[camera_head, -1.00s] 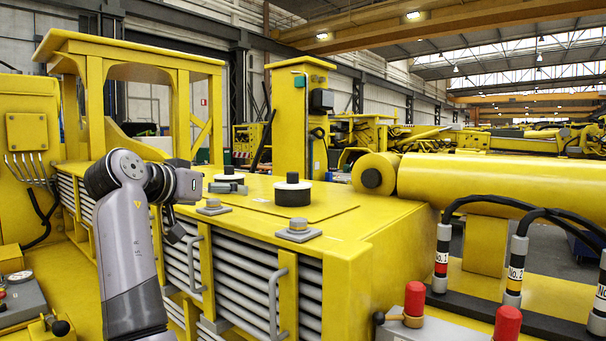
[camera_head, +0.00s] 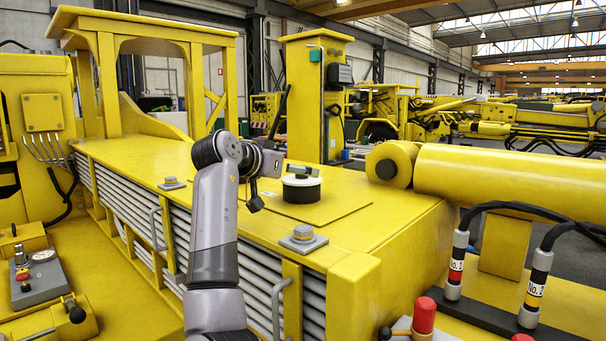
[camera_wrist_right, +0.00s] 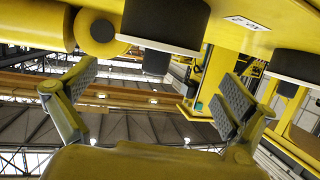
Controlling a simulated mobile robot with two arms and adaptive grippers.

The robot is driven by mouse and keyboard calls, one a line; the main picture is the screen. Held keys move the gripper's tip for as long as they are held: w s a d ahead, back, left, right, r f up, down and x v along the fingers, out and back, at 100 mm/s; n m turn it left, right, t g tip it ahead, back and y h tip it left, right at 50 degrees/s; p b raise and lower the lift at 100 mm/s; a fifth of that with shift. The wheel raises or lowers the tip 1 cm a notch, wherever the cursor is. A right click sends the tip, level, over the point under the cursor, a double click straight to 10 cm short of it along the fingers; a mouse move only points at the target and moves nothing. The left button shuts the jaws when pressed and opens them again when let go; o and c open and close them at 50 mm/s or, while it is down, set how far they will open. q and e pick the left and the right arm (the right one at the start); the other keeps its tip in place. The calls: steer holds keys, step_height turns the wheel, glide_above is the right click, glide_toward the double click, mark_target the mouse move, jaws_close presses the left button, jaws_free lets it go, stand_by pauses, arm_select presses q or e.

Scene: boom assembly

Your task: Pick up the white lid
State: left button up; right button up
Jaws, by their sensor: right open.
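A white lid (camera_head: 311,182) tops a short black cylinder on the yellow machine's flat top in the head view. The upside-down wrist view shows two black cylinders with white rims and black knobs, one near the top centre (camera_wrist_right: 160,46) and one at the upper right (camera_wrist_right: 300,81). My right gripper (camera_head: 279,187) is open and empty, left of the visible lid. Its far finger overlaps that lid in the picture; I cannot tell contact. My left gripper is out of view.
Grey bolt blocks (camera_head: 303,238) (camera_head: 172,184) sit on the machine top (camera_head: 375,215). A yellow post (camera_head: 308,95) rises behind, and a thick yellow cylinder (camera_head: 500,180) lies at right. Handrails (camera_head: 281,305) line the near side. Black hoses (camera_head: 520,207) arch at lower right.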

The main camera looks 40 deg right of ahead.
mark_target(302, 176)
steer(key=shift+d+r+p, duration=0.1)
steer(key=shift+p, duration=0.2)
steer(key=p+x, duration=0.1)
steer(key=x, duration=0.1)
steer(key=p+x, duration=0.2)
steer(key=shift+s+r, duration=0.1)
steer(key=shift+s, duration=0.1)
steer(key=shift+w+d+f, duration=0.1)
steer(key=shift+d+f, duration=0.2)
steer(key=shift+d, duration=0.15)
steer(key=shift+a, duration=0.2)
